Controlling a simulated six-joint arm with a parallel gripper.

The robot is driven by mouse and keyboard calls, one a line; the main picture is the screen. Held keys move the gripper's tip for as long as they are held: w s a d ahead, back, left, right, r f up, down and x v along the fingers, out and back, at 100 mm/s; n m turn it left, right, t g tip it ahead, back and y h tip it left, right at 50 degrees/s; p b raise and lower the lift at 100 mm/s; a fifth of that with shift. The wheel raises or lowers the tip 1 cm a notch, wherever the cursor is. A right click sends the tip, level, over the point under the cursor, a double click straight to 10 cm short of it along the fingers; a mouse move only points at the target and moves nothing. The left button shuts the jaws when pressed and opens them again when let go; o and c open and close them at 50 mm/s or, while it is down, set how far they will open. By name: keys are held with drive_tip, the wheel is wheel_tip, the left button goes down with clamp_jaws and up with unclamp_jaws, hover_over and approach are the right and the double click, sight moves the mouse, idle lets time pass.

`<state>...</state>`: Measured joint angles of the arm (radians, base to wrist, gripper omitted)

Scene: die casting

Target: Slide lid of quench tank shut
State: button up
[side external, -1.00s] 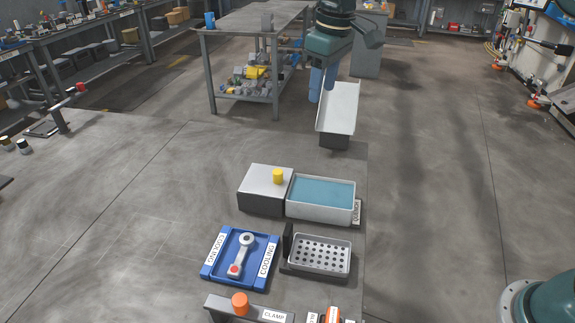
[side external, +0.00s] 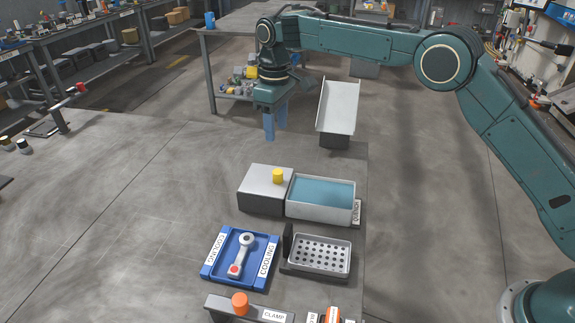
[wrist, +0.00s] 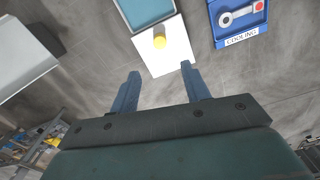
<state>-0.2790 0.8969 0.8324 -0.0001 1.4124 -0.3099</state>
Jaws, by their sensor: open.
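The quench tank (side external: 322,213) is a light metal box of blue liquid, labelled QUENCH on its right end. Its lid (side external: 252,184) is a pale flat plate beside the tank on the left, leaving the liquid uncovered. A yellow knob (side external: 278,176) stands on the lid near the tank. In the wrist view the lid (wrist: 172,62), the knob (wrist: 159,41) and part of the tank (wrist: 146,20) lie ahead of the fingers. My gripper (side external: 275,136) points down behind and above the lid, apart from it. Its blue fingers (wrist: 162,90) are open with nothing between them.
A blue cooling tray (side external: 214,272) with a metal part and a perforated basket (side external: 318,257) sit in front of the tank. A tilted pale chute (side external: 338,108) stands behind it. An orange-knobbed clamp (side external: 240,303) is at the front edge. The surface left of the lid is clear.

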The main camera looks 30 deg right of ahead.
sight(278, 172)
drive_tip(key=shift+f, duration=0.15)
wheel_tip(278, 172, down, 14)
drive_tip(key=shift+r, duration=0.25)
idle(0.4)
clamp_jaws()
